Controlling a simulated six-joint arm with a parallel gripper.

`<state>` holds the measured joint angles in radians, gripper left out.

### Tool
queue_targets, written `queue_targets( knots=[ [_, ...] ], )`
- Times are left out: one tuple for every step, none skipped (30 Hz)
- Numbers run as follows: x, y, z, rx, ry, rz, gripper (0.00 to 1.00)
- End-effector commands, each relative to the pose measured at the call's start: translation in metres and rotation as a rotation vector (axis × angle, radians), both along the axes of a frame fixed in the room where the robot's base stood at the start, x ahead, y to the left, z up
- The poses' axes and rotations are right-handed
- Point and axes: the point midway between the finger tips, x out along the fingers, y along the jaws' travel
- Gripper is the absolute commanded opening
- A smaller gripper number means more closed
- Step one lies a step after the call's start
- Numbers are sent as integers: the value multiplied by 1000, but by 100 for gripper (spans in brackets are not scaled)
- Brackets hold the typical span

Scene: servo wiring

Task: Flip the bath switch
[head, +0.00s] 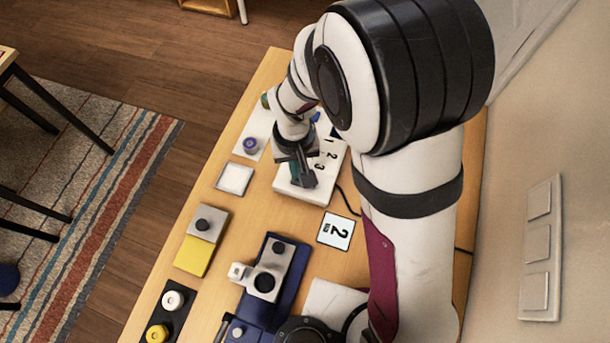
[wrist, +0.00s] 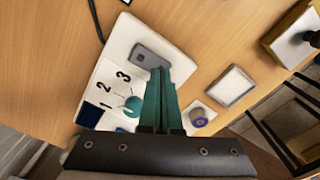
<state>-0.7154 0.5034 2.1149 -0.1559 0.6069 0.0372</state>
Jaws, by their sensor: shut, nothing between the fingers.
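A white control box (head: 285,188) lies on the table, marked 1, 2 and 3; it also shows in the wrist view (wrist: 112,62). It carries a grey switch (wrist: 150,55) near one end and a round teal knob (wrist: 133,106) beside the numbers. No label reading "bath" can be made out. My gripper (head: 303,182) is shut and empty, pointing down over the switch end of the box. In the wrist view its teal fingers (wrist: 159,72) overlap the near edge of the grey switch; I cannot tell whether they touch it. The head view hides the switch behind the gripper.
A white square plate (head: 234,178) and a purple-topped button (head: 250,146) sit left of the box. A three-part switch panel (head: 539,250) is on the right wall.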

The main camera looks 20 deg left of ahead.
Motion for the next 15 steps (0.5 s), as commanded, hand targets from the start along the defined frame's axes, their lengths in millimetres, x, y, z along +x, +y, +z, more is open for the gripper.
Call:
queue_targets(
  knots=[
    [1,0,6,2,-2,0,0],
    [0,0,10,2,-2,0,0],
    [0,0,14,2,-2,0,0],
    [0,0,17,2,-2,0,0],
    [0,0,21,2,-2,0,0],
    [0,0,25,2,-2,0,0],
    [0,0,29,2,-1,0,0],
    [0,0,32,2,-2,0,0],
    [0,0,37,1,-2,0,0],
    [0,0,40,2,-2,0,0],
    [0,0,43,2,-1,0,0],
    [0,0,47,2,-1,0,0],
    [0,0,50,2,-1,0,0],
    [0,0,53,2,-1,0,0],
    [0,0,55,2,-2,0,0]
  ],
)
